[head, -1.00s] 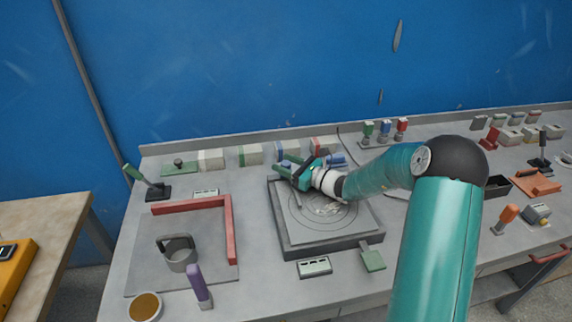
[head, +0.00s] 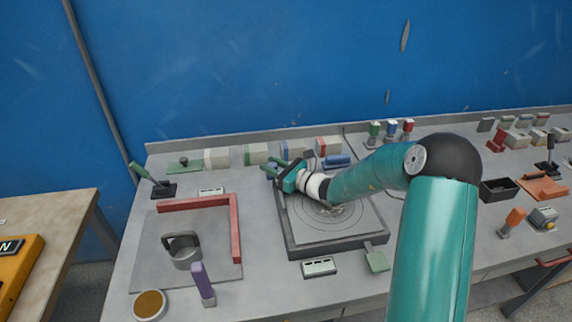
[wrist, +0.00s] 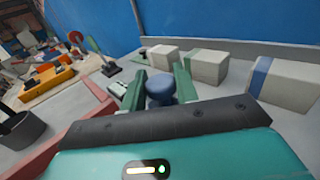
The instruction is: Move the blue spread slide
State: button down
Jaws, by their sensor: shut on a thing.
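My gripper (head: 270,172) reaches over the far left corner of the square grey mould plate (head: 291,243), its green fingers pointing left. In the wrist view, the gripper (wrist: 158,88) is shut on a blue round knob (wrist: 160,92), which I take to be the blue spread slide. The knob sits between the two green fingers. The rest of the slide is hidden behind the gripper body, and the head view does not show the knob clearly. Ringed markings and a pale patch show on the plate top.
A row of white blocks with coloured bands (head: 256,154) stands behind the gripper. A blue cylinder (head: 338,161) lies behind the plate. A red L-shaped rail (head: 236,228) and a grey cup (head: 184,252) are to the left. A green paddle (head: 376,261) lies in front.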

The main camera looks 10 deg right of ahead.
jog(key=shift+a, duration=0.3)
jog(key=c, duration=1.1)
grip_release()
jog(key=shift+a, duration=0.1)
jog(key=shift+s+d, duration=0.25)
jog(key=shift+d, duration=0.15)
jog(key=v, duration=1.3)
